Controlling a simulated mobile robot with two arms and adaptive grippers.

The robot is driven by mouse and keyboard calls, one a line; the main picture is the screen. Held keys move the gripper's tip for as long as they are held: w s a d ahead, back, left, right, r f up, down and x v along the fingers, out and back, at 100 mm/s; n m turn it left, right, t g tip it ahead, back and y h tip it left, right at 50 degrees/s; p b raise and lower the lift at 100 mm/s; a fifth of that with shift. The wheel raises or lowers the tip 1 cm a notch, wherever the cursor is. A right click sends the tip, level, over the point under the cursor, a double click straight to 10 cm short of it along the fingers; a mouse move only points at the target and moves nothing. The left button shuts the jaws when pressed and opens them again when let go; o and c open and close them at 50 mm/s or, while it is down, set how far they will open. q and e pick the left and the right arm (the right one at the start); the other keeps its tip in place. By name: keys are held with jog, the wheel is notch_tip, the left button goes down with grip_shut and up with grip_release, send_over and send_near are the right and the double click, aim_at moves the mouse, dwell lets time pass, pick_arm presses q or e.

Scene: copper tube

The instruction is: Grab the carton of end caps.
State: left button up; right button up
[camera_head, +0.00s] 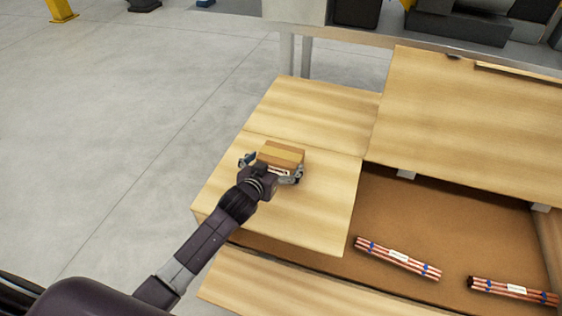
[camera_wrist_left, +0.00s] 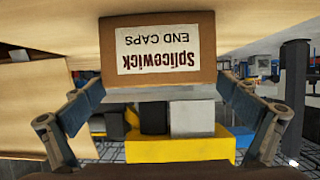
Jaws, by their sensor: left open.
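The carton of end caps (camera_head: 281,154) is a small brown box with a tan tape strip on top, standing on the wooden crate lid. In the left wrist view the carton (camera_wrist_left: 157,78) appears upside down at the top, its white label reading "Splicewick END CAPS". My left gripper (camera_head: 270,167) is open, with one finger on each side of the carton. My right gripper is not in view.
The open part of the crate (camera_head: 380,205) right of the lid holds two bundles of copper tubes, one (camera_head: 398,258) nearer and one (camera_head: 513,290) at the lower right. A raised wooden panel (camera_head: 470,115) lies at the upper right. Grey floor (camera_head: 110,120) is clear at the left.

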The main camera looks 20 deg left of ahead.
pick_arm(q)
jog(key=x, duration=0.3)
jog(key=shift+w+r, duration=0.1)
jog(key=shift+r, duration=0.1)
jog(key=shift+w+f, duration=0.1)
jog(key=shift+w, duration=0.2)
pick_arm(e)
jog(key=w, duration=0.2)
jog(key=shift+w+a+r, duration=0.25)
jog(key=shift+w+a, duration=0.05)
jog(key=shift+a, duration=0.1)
pick_arm(q)
jog(key=shift+c, duration=0.6)
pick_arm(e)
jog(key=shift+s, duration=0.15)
pick_arm(q)
jog(key=c, duration=0.8)
jog(key=shift+c, duration=0.9)
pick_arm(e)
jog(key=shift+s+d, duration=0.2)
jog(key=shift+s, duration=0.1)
